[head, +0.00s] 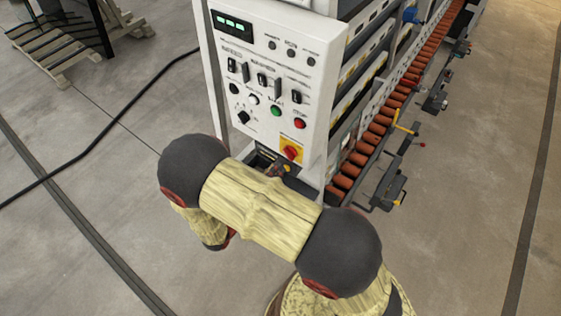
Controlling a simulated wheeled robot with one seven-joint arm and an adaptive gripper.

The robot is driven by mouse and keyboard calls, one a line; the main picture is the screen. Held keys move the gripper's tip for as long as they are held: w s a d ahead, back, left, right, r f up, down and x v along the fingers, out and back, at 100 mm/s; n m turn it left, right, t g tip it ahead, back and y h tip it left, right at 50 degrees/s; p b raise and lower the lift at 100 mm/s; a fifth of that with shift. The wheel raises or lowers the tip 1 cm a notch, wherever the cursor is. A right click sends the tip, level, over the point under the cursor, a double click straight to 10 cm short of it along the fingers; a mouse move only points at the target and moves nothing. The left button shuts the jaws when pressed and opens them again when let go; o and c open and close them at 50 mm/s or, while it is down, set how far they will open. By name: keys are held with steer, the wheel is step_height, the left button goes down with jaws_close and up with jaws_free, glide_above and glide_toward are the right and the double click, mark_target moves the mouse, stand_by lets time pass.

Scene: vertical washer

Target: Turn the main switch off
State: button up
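The main switch is most likely the red rotary knob (291,153) on a yellow plate at the lower right of the white control panel (268,130). The knob looks slanted, but it is too small to read its setting. My arm crosses in front, just below the panel. Dark parts show between the arm and the panel's lower edge, below the knob. They may include my gripper, but its fingers cannot be made out. I cannot tell whether anything touches the knob.
The panel also carries a green-lit display (232,24), several black switches, a green button (276,111) and a red button (300,123). An orange roller conveyor (385,108) with protruding levers runs to the right. A black cable (110,125) lies on the left floor, near a pallet (75,45).

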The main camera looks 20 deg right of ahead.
steer(key=v, duration=0.5)
steer(key=shift+s+a, duration=0.25)
steer(key=shift+a, duration=0.1)
